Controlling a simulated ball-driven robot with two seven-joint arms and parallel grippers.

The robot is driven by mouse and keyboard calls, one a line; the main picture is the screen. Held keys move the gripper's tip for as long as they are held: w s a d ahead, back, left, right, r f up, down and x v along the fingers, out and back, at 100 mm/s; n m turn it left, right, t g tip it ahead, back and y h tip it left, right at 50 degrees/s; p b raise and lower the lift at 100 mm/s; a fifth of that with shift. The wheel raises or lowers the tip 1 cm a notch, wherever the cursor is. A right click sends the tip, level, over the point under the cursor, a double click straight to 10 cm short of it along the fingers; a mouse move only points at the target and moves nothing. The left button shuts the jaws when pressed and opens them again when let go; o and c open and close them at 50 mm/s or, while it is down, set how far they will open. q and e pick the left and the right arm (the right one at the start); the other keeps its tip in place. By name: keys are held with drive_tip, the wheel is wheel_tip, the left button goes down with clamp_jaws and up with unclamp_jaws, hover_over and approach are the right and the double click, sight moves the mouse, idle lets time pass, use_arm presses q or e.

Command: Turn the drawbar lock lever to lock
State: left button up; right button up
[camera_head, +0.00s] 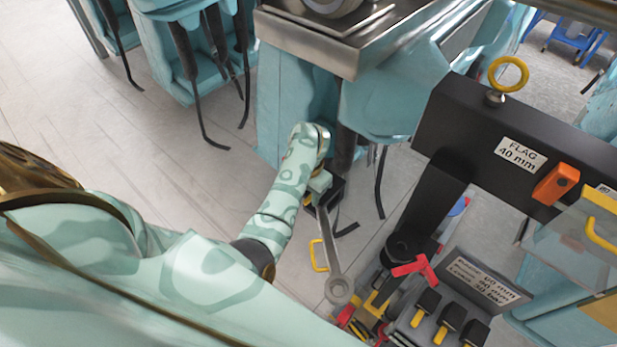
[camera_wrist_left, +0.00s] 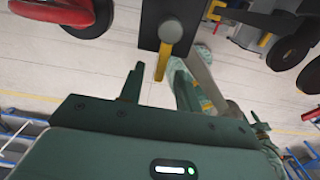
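In the left wrist view a lever with a grey round pivot and a yellow arm (camera_wrist_left: 162,64) hangs from a dark plate (camera_wrist_left: 159,12). I take it for the drawbar lock lever; its lock marking is not visible. My left gripper (camera_wrist_left: 160,78) is open, with fingers apart on either side of the yellow tip. I see no clear contact. In the head view my left gripper (camera_head: 321,190) is small beside a dark block, and the lever cannot be made out there. My right gripper is in neither view.
A grey ring-ended bar (camera_head: 334,262) and a yellow handle (camera_head: 318,256) are below the gripper in the head view. A black post and beam (camera_head: 470,120), a red lever (camera_head: 414,268) and black-topped levers (camera_head: 450,318) stand right. Teal machinery (camera_head: 285,105) stands behind.

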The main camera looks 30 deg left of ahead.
sight(308, 198)
use_arm(q)
wheel_tip(308, 198, up, 7)
drive_tip(key=shift+f+p, duration=0.1)
drive_tip(key=shift+p, duration=0.55)
drive_tip(key=shift+f, duration=0.1)
